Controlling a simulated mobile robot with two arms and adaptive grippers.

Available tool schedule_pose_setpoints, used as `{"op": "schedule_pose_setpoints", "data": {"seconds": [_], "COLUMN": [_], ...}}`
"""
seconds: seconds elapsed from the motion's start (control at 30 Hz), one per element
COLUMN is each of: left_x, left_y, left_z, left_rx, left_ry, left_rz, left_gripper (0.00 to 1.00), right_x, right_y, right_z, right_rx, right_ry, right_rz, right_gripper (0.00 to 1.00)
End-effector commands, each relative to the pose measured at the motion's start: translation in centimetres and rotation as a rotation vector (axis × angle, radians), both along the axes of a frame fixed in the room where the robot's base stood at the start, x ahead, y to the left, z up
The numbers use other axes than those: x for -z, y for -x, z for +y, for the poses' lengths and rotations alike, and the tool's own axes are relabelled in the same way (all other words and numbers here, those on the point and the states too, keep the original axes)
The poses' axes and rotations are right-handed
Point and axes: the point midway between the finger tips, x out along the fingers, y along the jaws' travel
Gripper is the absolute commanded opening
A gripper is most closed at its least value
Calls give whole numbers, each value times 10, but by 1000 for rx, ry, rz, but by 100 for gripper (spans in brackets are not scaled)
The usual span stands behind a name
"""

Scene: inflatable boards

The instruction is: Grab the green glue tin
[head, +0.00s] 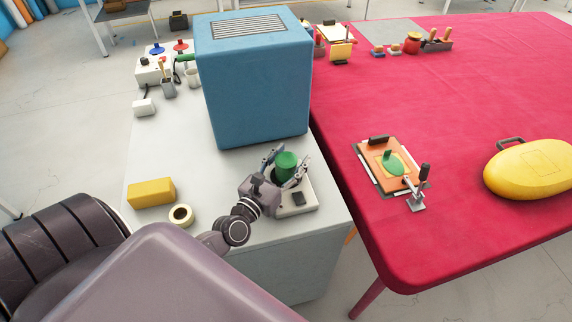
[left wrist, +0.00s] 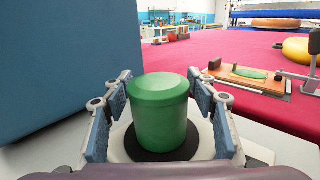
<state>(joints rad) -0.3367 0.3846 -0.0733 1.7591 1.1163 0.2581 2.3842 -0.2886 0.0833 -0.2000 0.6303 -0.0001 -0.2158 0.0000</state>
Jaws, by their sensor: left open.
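The green glue tin (head: 287,166) stands upright on a dark round pad on a small white scale-like device (head: 297,208) on the white table. My left gripper (head: 284,160) is open, with one finger on each side of the tin. In the left wrist view the tin (left wrist: 159,115) stands between the two blue-padded fingers of the gripper (left wrist: 160,105). A gap shows on the left side and a narrower one on the right; whether either finger touches is hard to tell. My right gripper is not in view.
A large blue box (head: 255,85) stands just behind the tin. A yellow block (head: 151,192) and a tape roll (head: 181,215) lie left of my gripper. The red table (head: 450,100) on the right holds a clamped orange board (head: 372,158) and a yellow inflated piece (head: 530,169).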

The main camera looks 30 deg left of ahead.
Motion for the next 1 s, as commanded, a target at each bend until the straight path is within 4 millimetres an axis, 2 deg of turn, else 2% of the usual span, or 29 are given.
{"op": "schedule_pose_setpoints", "data": {"seconds": [0.03,0.2,0.53,1.0], "left_x": [-3,-1,1,1], "left_y": [-9,-27,-32,-32], "left_z": [1,2,2,2], "left_rx": [0,0,1,1], "left_ry": [-2,0,0,0], "left_rz": [-2,-1,1,1], "left_gripper": [53,53,53,1], "right_x": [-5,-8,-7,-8], "right_y": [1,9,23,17], "right_z": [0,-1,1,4], "right_rx": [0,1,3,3], "right_ry": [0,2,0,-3], "right_rz": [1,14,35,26], "right_gripper": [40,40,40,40]}}
